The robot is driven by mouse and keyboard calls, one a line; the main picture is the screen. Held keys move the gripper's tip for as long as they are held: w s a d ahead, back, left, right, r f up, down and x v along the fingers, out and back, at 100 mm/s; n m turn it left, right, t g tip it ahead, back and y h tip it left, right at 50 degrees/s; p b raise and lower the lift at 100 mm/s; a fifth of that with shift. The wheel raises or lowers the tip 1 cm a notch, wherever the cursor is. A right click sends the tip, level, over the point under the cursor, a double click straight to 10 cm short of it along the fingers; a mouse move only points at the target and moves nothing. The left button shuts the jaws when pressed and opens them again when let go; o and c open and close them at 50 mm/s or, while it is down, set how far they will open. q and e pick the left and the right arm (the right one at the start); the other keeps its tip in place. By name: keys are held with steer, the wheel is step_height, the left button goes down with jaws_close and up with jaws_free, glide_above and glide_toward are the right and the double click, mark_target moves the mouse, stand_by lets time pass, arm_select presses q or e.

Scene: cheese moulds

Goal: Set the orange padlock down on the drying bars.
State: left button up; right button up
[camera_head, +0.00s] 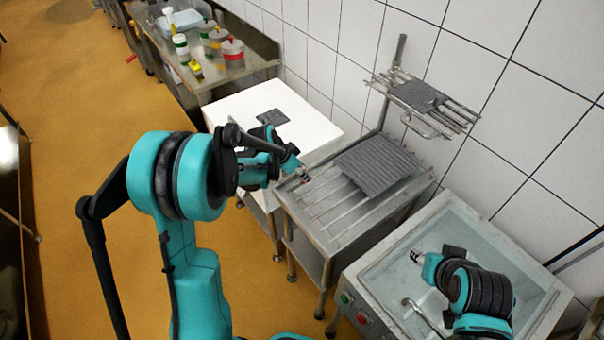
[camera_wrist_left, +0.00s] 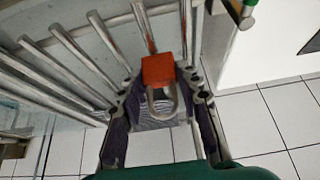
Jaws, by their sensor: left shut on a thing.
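The orange padlock (camera_wrist_left: 158,70) is between the fingertips of my left gripper (camera_wrist_left: 160,88) in the left wrist view, its metal shackle pointing back towards the palm. The gripper is shut on it. The drying bars (camera_wrist_left: 70,48) are just beyond the padlock; I cannot tell whether it touches them. In the head view my left gripper (camera_head: 301,174) is at the left edge of the drying bars (camera_head: 338,211), and the padlock is too small to make out. My right gripper (camera_head: 417,257) is over the sink; its jaws are too small to judge.
A dark ribbed mat (camera_head: 378,166) covers the back part of the bars. A white-topped table (camera_head: 235,108) stands at left, the sink (camera_head: 372,268) at right. A wall rack (camera_head: 440,118) hangs above the bars. The front bars are bare.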

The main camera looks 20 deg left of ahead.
arm_select(q)
steer(key=shift+r, duration=0.1)
steer(key=shift+s, duration=0.1)
steer(key=o, duration=1.2)
steer(key=shift+f, duration=0.2)
steer(key=shift+c, duration=0.2)
steer(key=shift+r, duration=0.5)
steer(key=p+v, duration=0.3)
steer(key=v, duration=0.8)
steer(key=s+d+r+n+y, duration=0.1)
steer(key=s+n, duration=0.1)
steer(key=s, duration=0.5)
steer(key=s+d+r+n+t+y, duration=0.1)
steer(key=s+r+n, duration=0.1)
steer(key=s, duration=0.5)
steer(key=s+d+r+n+t+y, duration=0.1)
steer(key=s+d+r+n, duration=0.1)
steer(key=s, duration=0.5)
steer(key=shift+s+n+y, duration=0.15)
steer(key=shift+n+y, duration=0.15)
steer(key=shift+n, duration=0.5)
